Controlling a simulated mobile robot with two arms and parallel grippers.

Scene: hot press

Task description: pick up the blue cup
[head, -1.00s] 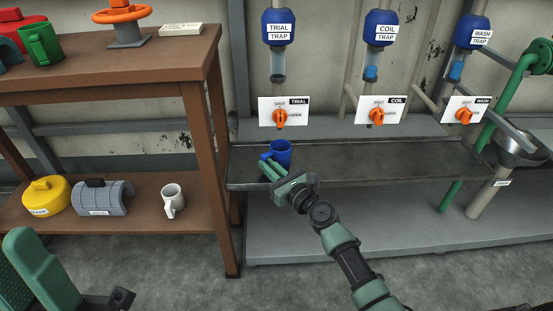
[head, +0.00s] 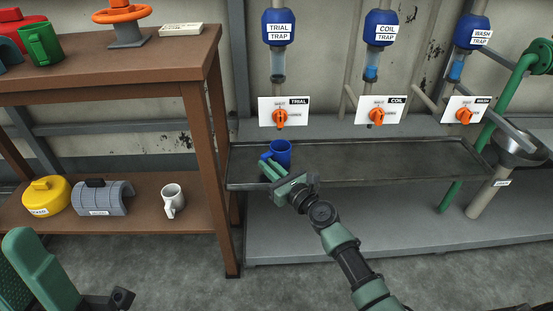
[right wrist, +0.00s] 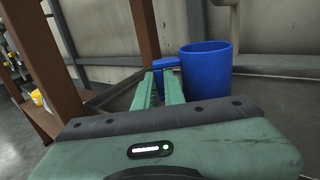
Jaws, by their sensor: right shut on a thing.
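The blue cup (head: 281,151) stands upright on the dark metal tray (head: 390,165), at its left end below the trial valve. In the right wrist view the cup (right wrist: 208,78) is just beyond the fingertips, with its handle (right wrist: 166,64) toward them. My right gripper (head: 268,166) is shut on the cup's handle; its two green fingers (right wrist: 160,90) also show in the wrist view. The exact contact is partly hidden by the fingers. Green parts of my left arm show at the lower left of the head view, cut off by the edge, and its jaw state is unclear.
A brown wooden shelf (head: 205,60) stands left of the tray, its leg close to the cup. A white mug (head: 172,200) sits on its lower board. The trial valve panel (head: 283,111) is above and behind the cup. The tray is clear to the right.

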